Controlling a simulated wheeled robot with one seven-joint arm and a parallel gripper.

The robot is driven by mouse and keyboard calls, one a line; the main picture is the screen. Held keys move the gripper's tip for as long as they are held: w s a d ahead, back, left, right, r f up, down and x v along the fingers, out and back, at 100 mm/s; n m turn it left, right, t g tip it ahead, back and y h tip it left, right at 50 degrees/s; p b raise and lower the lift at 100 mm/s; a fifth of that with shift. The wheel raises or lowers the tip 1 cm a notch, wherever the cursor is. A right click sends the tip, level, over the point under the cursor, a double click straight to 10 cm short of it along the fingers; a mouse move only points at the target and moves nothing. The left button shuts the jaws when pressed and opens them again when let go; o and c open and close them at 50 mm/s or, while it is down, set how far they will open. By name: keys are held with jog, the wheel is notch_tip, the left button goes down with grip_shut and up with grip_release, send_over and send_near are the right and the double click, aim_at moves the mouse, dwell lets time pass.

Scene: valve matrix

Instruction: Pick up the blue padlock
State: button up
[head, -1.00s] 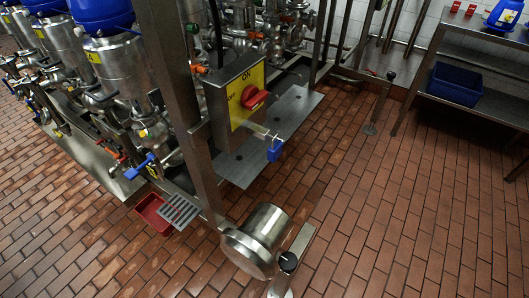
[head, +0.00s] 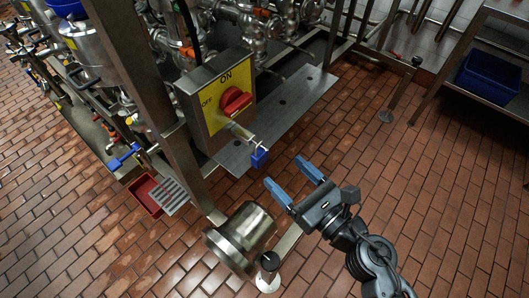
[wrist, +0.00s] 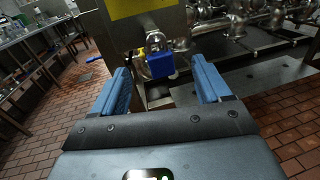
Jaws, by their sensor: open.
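The blue padlock (head: 259,157) hangs from a metal hasp (head: 242,134) below the red rotary switch on the yellow ON/OFF box. In the wrist view the padlock (wrist: 161,65) shows ahead, between the two blue fingers and beyond them. My gripper (head: 290,174) is open and empty, with its blue fingers pointing at the padlock from the right. A gap of floor shows between the fingertips and the padlock in the head view. The wrist view also shows my open gripper (wrist: 163,80).
The yellow switch box (head: 215,100) is mounted on a steel post (head: 135,60). A metal plate (head: 290,110) lies behind the padlock. A steel cylinder (head: 240,236) stands below, near my arm. A red tray (head: 146,193) sits lower left.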

aim_at(265, 154)
jog(key=p+x, duration=0.1)
jog(key=x, duration=0.6)
jog(key=shift+w+a, duration=0.15)
jog(key=shift+a, duration=0.25)
jog(key=c, duration=1.2)
